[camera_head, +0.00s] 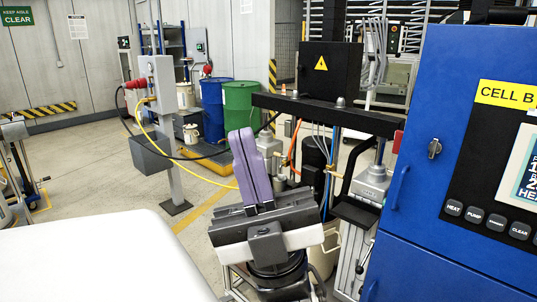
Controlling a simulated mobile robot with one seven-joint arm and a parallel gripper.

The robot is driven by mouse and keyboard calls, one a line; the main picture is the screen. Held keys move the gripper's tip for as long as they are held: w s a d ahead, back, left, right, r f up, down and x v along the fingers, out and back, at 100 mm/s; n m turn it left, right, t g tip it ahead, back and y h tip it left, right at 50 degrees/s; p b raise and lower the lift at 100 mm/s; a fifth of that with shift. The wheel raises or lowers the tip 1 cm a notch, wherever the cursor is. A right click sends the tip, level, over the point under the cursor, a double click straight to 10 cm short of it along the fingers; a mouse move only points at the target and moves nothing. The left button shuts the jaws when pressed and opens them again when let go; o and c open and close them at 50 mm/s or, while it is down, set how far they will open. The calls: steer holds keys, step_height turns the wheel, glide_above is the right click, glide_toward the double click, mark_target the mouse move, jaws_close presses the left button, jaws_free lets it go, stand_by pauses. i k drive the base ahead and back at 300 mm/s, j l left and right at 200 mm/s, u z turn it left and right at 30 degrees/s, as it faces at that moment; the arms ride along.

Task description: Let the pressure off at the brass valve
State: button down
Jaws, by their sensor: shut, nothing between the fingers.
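My gripper (246,135) is in the middle of the view, its purple fingers pointing up and shut together with nothing between them. Just right of the fingers and partly hidden by them is a small brass-coloured fitting (278,158) on the pump equipment. It is too small to tell whether it is the brass valve or how its handle stands. I cannot tell whether the fingers touch it. Another small brass-coloured part (151,98) sits on the grey post (165,110), where the yellow hose joins.
A blue cabinet (400,245) with buttons fills the right side. A dark beam (325,113) crosses behind my gripper, with a black warning box (329,68) above. Blue (214,110) and green (241,107) drums stand behind. The yellow hose (180,158) hangs left. Open floor lies at left.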

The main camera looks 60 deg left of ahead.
mark_target(275, 153)
steer(key=j+u, duration=0.1)
steer(key=u, duration=1.1)
steer(key=i+j+u, duration=0.2)
steer(key=i, duration=0.3)
steer(key=i+l+u, duration=0.15)
steer(key=i+u, duration=0.2)
steer(key=i+l+u, duration=0.2)
steer(key=u, duration=0.2)
